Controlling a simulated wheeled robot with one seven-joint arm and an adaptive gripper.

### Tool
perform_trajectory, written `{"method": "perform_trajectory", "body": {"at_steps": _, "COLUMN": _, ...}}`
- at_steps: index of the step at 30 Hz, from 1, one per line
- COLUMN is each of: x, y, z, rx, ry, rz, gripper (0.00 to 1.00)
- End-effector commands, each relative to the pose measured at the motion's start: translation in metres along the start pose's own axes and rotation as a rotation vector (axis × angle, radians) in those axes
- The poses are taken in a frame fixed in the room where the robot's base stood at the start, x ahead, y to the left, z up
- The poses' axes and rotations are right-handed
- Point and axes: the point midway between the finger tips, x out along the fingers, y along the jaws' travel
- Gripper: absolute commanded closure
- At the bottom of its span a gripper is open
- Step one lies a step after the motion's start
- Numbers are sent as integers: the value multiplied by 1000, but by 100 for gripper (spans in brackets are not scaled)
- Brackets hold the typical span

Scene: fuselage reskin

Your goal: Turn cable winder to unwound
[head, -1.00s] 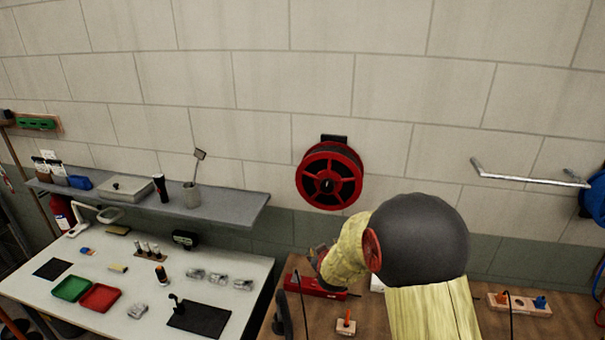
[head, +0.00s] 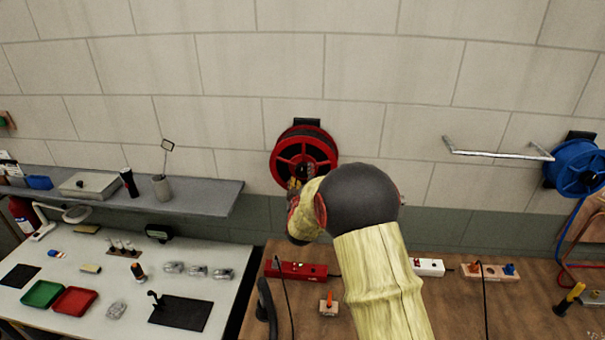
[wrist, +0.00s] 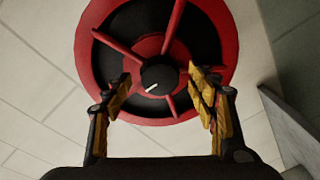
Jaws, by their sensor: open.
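The cable winder (head: 303,157) is a red spoked reel with a black inside, mounted on the tiled wall in the head view. In the wrist view the winder (wrist: 98,62) fills the upper middle, with a dark round hub knob (wrist: 158,78) that bears a white mark pointing to the lower left. My gripper (wrist: 158,88) is open, its yellow-and-black fingers on either side of the knob in the picture, apart from it. Whether the fingertips reach the knob's depth I cannot tell. In the head view my gripper (head: 294,184) shows only partly, at the winder's lower edge.
A wooden bench (head: 440,310) below holds a red power strip (head: 296,270) and small tools. A white table (head: 130,260) with trays stands left, under a grey shelf (head: 200,200). A metal rail (head: 495,154) and a blue reel (head: 577,168) are on the wall at right.

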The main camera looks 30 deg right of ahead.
Motion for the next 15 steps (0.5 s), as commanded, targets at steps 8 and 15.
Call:
{"method": "perform_trajectory", "body": {"at_steps": 8, "x": 13, "y": 0, "z": 0, "rx": 0, "ry": 0, "rz": -1, "gripper": 42}}
{"method": "perform_trajectory", "body": {"at_steps": 15, "x": 13, "y": 0, "z": 0, "rx": 0, "ry": 0, "rz": -1, "gripper": 44}}
